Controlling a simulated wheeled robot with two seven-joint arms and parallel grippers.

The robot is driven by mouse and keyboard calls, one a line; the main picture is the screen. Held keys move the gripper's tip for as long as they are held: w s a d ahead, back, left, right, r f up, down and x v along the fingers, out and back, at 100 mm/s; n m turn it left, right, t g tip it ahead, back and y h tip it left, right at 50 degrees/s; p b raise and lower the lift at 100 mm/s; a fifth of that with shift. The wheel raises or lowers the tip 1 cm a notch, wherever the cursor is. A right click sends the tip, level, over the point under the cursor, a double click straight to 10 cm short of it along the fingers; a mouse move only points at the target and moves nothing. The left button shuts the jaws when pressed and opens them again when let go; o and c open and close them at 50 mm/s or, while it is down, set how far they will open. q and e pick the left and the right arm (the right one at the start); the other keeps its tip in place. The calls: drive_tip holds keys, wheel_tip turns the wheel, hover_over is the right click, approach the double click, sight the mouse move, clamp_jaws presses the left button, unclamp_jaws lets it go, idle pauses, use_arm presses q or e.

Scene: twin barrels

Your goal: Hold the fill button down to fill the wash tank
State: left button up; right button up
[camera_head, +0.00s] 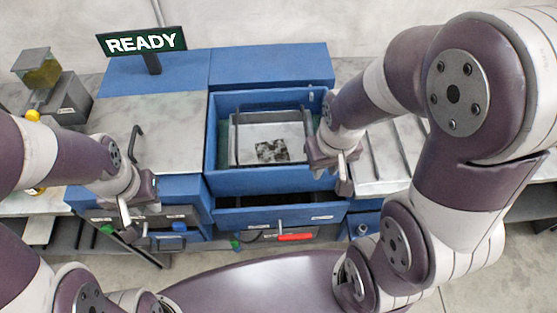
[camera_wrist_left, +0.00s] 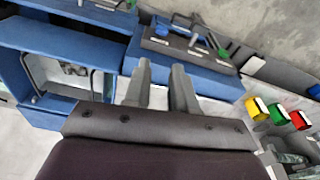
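A blue open-topped box (camera_head: 214,150) with a pale inner basin and a dark speckled patch stands at the centre; it may be the wash tank. A dark panel (camera_head: 170,215) with small labels and a blue part (camera_head: 180,227) is on the blue front below my left gripper (camera_head: 134,219); I cannot tell which part is the fill button. In the left wrist view, the fingers of my left gripper (camera_wrist_left: 161,88) are apart with nothing between them. My right gripper (camera_head: 343,176) is at the box's right front corner; its finger gap is unclear.
A sign (camera_head: 141,42) reading READY stands at the back left. A grey device (camera_head: 62,98) with a hopper is at the far left. A red handle (camera_head: 296,237) is low in front.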

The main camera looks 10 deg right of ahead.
use_arm(q)
clamp_jaws()
idle(1.6)
